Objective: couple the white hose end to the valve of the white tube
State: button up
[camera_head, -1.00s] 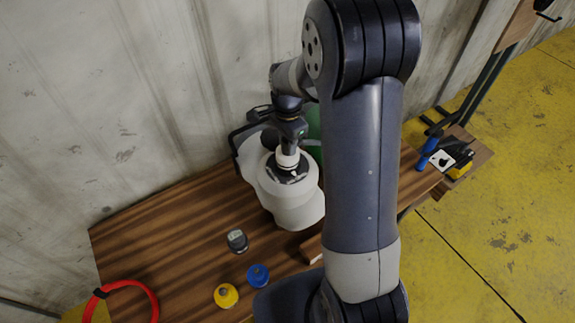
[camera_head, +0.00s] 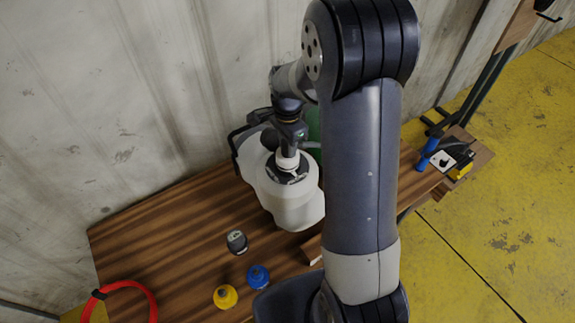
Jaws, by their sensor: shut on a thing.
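The white tube (camera_head: 298,213) lies on the wooden table against the wall, left of my arm. A dark round valve patch (camera_head: 290,179) shows on its top. My gripper (camera_head: 288,152) points down over the valve and is shut on the white hose end (camera_head: 287,163). The hose end stands roughly upright at the valve. I cannot tell whether it is seated in the valve or just touching it. A dark hose (camera_head: 236,143) loops out to the left of my gripper. The gripper's fingertips are small and partly hidden.
The wooden table (camera_head: 180,240) holds a small grey gauge (camera_head: 237,241), a blue cap (camera_head: 258,276), a yellow cap (camera_head: 225,297) and a red ring (camera_head: 152,300). Something green (camera_head: 314,125) is behind my arm. A blue pump-like item (camera_head: 428,154) stands at the right end.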

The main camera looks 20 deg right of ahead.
jog(key=shift+f+b, duration=0.55)
jog(key=shift+f, duration=0.25)
dwell(0.4)
jog(key=m, duration=0.4)
dwell(0.3)
jog(key=shift+m, duration=2.1)
jog(key=shift+m, duration=2)
jog(key=o, duration=1.1)
